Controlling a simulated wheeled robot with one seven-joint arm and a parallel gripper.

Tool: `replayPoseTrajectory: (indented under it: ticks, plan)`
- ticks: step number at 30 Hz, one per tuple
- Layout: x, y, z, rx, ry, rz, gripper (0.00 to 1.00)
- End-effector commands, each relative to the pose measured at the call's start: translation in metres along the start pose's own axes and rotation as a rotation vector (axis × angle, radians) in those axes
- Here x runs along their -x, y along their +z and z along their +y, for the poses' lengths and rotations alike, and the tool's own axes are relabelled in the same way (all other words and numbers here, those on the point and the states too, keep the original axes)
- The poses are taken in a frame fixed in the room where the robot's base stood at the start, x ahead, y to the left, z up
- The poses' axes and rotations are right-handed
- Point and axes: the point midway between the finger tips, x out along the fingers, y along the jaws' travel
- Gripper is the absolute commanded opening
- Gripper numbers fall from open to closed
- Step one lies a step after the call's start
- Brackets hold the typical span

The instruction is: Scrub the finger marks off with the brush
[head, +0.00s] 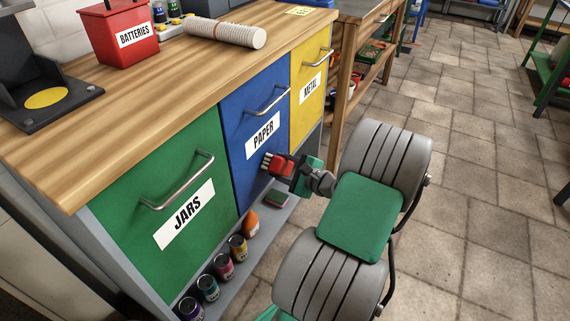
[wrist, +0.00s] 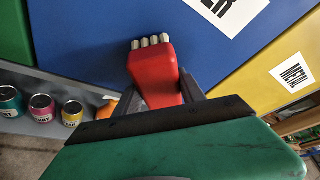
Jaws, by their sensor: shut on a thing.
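A red brush (head: 279,166) with pale bristles is held in my gripper (head: 292,172), in front of the blue PAPER drawer front (head: 240,118). In the wrist view the brush (wrist: 153,76) points away from me between the two dark fingers of my gripper (wrist: 160,92), which is shut on it. Its bristles show at the far end, close to the blue front; I cannot tell whether they touch it. No finger marks can be made out on the blue, green or yellow fronts.
The green JARS front (head: 130,190) and yellow METAL front (head: 303,98) flank the blue one, with metal handles sticking out. Several paint cans (head: 223,267) and an orange bottle (head: 251,221) stand on the low shelf below. The tiled floor (head: 470,200) to the right is clear.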

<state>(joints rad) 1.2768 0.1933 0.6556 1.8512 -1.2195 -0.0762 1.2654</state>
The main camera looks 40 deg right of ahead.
Motion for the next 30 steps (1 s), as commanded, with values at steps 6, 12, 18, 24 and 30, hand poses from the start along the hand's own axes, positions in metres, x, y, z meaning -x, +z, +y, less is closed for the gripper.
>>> replayPoseTrajectory:
  ticks: [6,12,18,24,30]
  plan:
    - [-0.004,0.002,-0.001,0.0,0.0,0.0,0.0]
    - [-0.006,0.0,-0.003,0.001,-0.001,0.0,0.0]
    - [-0.01,-0.013,-0.018,0.001,-0.001,0.0,0.0]
    - [-0.013,-0.021,-0.027,0.0,-0.001,0.0,0.0]
    - [-0.015,-0.018,-0.027,0.0,0.0,-0.001,0.0]
